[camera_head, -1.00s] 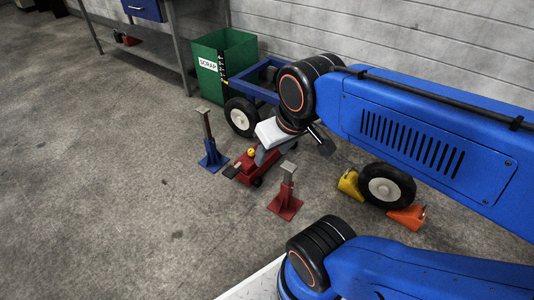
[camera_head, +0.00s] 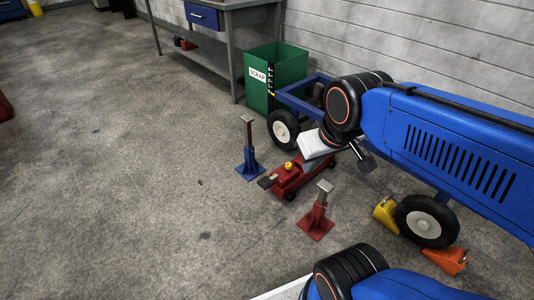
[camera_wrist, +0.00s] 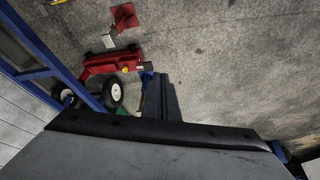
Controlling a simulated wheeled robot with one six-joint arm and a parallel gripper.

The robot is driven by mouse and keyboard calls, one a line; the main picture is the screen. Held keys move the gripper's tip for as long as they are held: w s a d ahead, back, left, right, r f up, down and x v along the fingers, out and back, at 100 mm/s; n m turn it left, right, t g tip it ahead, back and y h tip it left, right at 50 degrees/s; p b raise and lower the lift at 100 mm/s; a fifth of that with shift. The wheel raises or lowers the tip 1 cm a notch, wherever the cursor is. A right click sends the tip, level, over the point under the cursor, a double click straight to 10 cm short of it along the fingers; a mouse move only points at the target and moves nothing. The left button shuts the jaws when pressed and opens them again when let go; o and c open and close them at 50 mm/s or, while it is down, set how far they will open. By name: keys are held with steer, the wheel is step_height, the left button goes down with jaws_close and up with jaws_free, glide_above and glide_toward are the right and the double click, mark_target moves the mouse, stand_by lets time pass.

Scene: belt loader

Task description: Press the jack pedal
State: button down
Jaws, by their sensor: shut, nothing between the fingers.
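The red floor jack (camera_head: 292,179) stands on the concrete between two jack stands, with a yellow knob (camera_head: 288,166) on top. Its dark pedal (camera_head: 267,182) sticks out at the left end, near the blue stand. The jack also shows in the wrist view (camera_wrist: 100,62), with the dark pedal (camera_wrist: 152,66) at its right end. My gripper (camera_wrist: 166,78) is shut and empty, its dark fingers reaching up the wrist picture close beside the pedal end. How high they are above the pedal I cannot tell. In the head view the pale gripper body hangs over the jack's far end; the fingertips are not clear there.
A blue jack stand (camera_head: 249,160) is left of the jack and a red jack stand (camera_head: 317,215) is right of it. Behind are a blue-framed trailer (camera_head: 300,101) on wheels and a green scrap bin (camera_head: 290,68). Yellow (camera_head: 385,214) and orange (camera_head: 447,259) chocks flank a wheel. The left floor is open.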

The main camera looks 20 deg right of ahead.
steer(key=w+f+n+g, duration=0.1)
steer(key=w+f, duration=0.1)
steer(key=w, duration=1.2)
steer(key=n+g, duration=0.3)
steer(key=g, duration=0.1)
glide_above(265, 182)
step_height(265, 182, down, 38)
steer(key=shift+s+r, duration=0.1)
steer(key=shift+s, duration=0.1)
step_height(265, 182, down, 14)
